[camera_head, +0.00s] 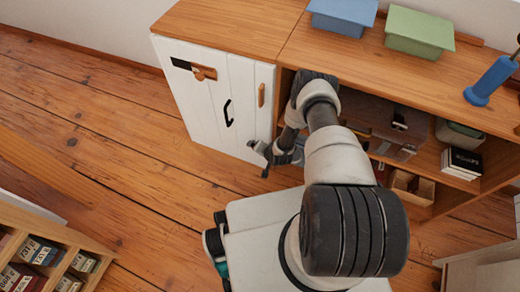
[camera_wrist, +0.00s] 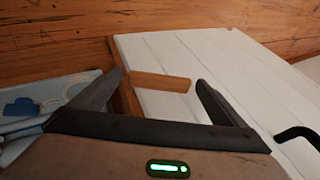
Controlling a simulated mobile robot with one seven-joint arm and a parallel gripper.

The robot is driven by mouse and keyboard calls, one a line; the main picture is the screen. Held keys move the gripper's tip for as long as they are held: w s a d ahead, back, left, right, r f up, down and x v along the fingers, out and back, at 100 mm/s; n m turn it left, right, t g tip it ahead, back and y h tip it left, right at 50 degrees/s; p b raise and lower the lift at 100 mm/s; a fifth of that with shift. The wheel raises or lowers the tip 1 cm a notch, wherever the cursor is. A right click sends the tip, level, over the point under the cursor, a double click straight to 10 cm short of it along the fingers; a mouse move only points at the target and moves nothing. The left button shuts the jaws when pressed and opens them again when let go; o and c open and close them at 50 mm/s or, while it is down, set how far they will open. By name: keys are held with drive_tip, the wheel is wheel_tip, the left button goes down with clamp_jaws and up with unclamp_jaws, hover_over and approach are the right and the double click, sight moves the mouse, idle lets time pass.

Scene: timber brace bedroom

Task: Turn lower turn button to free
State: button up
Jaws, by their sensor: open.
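The white plank door (camera_head: 205,95) is on the front of the wooden cabinet, with a black handle (camera_head: 228,113). A wooden turn button (camera_head: 261,95) stands upright on the narrow white strip near the door's upper right. In the wrist view a wooden turn button (camera_wrist: 160,81) lies crosswise, reaching from the wooden edge strip over the white door (camera_wrist: 210,75). My gripper (camera_wrist: 159,78) is open, with one finger at each end of this button; contact cannot be told. In the head view my gripper (camera_head: 262,159) is low by the door's right edge, and no lower button is distinguishable there.
A brown wooden latch (camera_head: 204,72) with a black plate is at the door's top. Open shelves to the right hold a brown case (camera_head: 400,130) and boxes. Blue (camera_head: 343,16) and green (camera_head: 418,32) boxes stand on top. The floor left of the door is clear.

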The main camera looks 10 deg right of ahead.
drive_tip(key=c, duration=1.1)
drive_tip(key=shift+o, duration=0.2)
drive_tip(key=shift+s+d+f+t+y, duration=0.2)
drive_tip(key=shift+t+y, duration=0.3)
drive_tip(key=shift+y, duration=0.1)
drive_tip(key=shift+m+t+y, duration=0.5)
drive_tip(key=shift+t+y, duration=0.5)
drive_tip(key=shift+y, duration=0.1)
drive_tip(key=o, duration=1.1)
drive_tip(key=shift+c, duration=0.2)
drive_tip(key=shift+r, duration=0.1)
